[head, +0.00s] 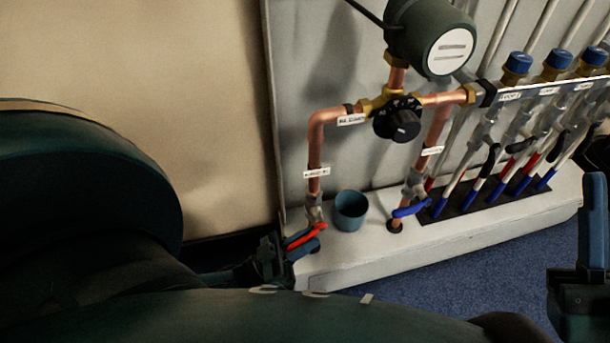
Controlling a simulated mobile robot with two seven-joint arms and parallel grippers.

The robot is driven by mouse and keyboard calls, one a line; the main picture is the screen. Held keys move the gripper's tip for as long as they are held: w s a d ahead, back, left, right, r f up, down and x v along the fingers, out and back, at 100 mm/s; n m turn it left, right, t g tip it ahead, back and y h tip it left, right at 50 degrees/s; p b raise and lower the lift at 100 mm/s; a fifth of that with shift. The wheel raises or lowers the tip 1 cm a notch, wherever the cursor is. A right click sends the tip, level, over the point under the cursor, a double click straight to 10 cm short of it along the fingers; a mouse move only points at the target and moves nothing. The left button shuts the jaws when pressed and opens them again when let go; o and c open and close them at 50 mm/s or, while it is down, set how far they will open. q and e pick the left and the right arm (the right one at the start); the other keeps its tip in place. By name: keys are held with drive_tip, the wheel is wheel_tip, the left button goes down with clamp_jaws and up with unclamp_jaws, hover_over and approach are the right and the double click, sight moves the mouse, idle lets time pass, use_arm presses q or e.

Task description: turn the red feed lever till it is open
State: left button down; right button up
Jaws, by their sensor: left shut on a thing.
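The red feed lever (307,235) sits on the valve low on the left vertical copper pipe (315,150). It points out to the lower left, across the pipe rather than along it. My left gripper (297,243) is shut on the lever, with its blue fingers around the lever's outer part. The fingers hide some of the lever. My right gripper (590,240) is at the right edge, away from the manifold and partly cut off by the frame; whether it is open does not show.
A blue-grey cup (351,210) stands on the white plinth (375,255) just right of the lever. A blue lever (411,210) is on the right copper pipe. A black mixing knob (402,125) and dark green pump (430,35) are above. Several red and blue pipes stand at right.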

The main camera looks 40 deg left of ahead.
use_arm(q)
drive_tip(key=c, duration=1.3)
unclamp_jaws()
drive_tip(key=shift+c, duration=0.2)
drive_tip(key=shift+s+f, duration=0.1)
drive_tip(key=v, duration=0.7)
drive_tip(key=shift+a, duration=0.15)
drive_tip(key=shift+s, duration=0.1)
drive_tip(key=shift+c, duration=0.3)
